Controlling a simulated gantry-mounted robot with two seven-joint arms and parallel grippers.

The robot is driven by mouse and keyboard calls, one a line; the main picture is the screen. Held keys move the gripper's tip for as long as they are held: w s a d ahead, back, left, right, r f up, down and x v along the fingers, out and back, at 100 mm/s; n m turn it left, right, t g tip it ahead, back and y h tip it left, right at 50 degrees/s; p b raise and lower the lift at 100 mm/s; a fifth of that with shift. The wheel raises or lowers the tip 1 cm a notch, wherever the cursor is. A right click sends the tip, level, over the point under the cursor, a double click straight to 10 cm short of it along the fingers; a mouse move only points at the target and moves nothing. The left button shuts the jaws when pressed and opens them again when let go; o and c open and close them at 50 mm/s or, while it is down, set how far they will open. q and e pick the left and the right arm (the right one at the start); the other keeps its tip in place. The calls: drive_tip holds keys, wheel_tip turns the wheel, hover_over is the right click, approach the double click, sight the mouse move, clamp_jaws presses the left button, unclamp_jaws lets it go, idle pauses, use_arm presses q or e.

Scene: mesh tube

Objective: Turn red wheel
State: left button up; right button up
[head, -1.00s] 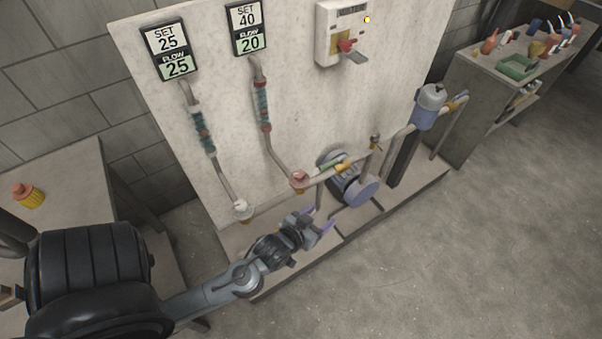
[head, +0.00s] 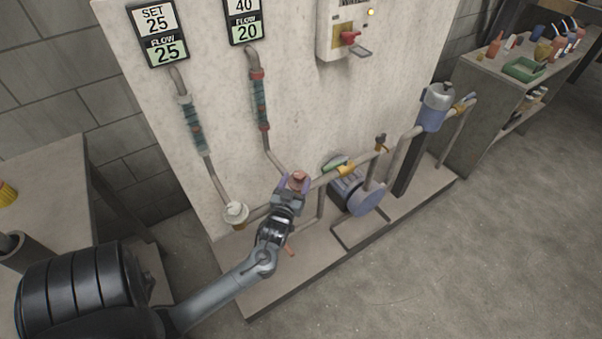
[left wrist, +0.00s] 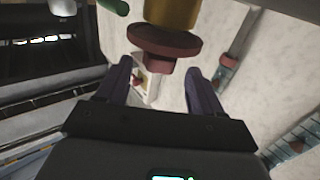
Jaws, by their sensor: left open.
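The red wheel (head: 298,179) sits on the pipe at the foot of the second flow tube. My left gripper (head: 292,184) is at this wheel in the head view, its purple fingers on either side of it. In the left wrist view the red wheel (left wrist: 165,45) lies just beyond the open fingertips (left wrist: 158,72), with its stem pointing between them and a brass body behind it. I cannot tell whether the fingers touch it. A white wheel (head: 236,212) is on the pipe to the left. My right gripper is not in view.
A display (head: 244,18) above the red wheel's tube reads flow 20; the left display (head: 156,33) reads 25. A pump (head: 358,192) and pipes stand right of the wheel. A cluttered bench (head: 480,75) is at the right; the floor in front is clear.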

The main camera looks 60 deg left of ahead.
sight(298, 179)
use_arm(q)
drive_tip(key=b+x, duration=0.1)
drive_tip(key=x, duration=0.3)
drive_tip(key=shift+x, duration=0.85)
drive_tip(key=shift+c, duration=0.5)
drive_tip(key=c, duration=0.9)
